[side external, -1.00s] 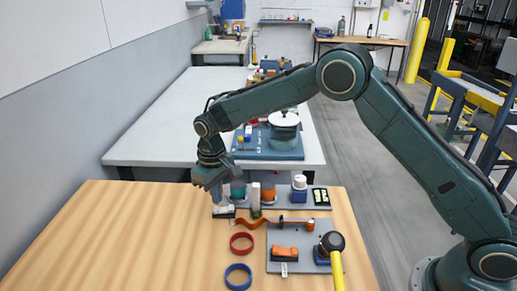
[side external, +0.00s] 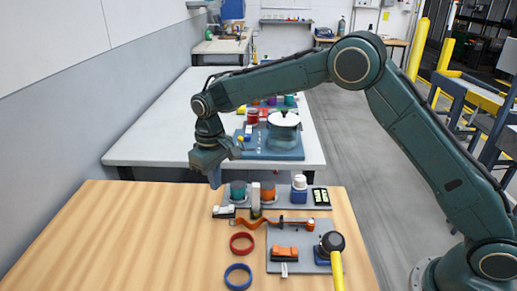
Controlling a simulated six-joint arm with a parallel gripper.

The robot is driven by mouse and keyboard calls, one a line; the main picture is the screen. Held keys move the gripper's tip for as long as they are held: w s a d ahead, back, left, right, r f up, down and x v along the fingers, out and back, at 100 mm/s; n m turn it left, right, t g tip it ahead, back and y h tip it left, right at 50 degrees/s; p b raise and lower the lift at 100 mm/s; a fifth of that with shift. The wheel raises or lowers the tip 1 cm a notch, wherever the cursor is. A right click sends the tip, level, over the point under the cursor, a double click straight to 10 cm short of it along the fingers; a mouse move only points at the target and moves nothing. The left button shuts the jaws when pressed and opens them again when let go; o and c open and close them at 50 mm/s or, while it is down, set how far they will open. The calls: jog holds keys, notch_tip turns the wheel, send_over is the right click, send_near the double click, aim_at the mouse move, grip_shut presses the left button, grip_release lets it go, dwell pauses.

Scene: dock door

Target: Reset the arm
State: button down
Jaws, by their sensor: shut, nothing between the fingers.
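My gripper (side external: 214,180) hangs pointing down above the back edge of the wooden table (side external: 120,235), at the left end of the grey tray with jars. Its fingers are together and hold nothing. It is apart from the white-and-black block (side external: 223,212) below it.
A grey tray (side external: 283,203) carries a teal jar (side external: 238,190), an orange jar (side external: 268,191) and a white-capped blue bottle (side external: 299,185). In front lie a red ring (side external: 241,243), a blue ring (side external: 238,277) and a yellow-handled tool (side external: 336,268). A pot (side external: 283,130) stands behind. The table's left side is clear.

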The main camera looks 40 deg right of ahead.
jog(key=shift+d+r, duration=0.1)
jog(key=shift+r, duration=0.05)
jog(key=s+d+r+m+t, duration=0.1)
jog(key=s+d+r, duration=0.4)
jog(key=s+r, duration=0.35)
jog(key=s+d+r+m+t, duration=0.1)
jog(key=s+d+r+t, duration=0.1)
jog(key=s+d+r, duration=0.55)
jog(key=s+d+m+t, duration=0.1)
jog(key=s+d+t, duration=0.1)
jog(key=s, duration=1.8)
jog(key=shift+d+r+t, duration=0.2)
jog(key=shift+d+t, duration=0.1)
jog(key=shift+d, duration=0.55)
jog(key=c, duration=2.1)
grip_release()
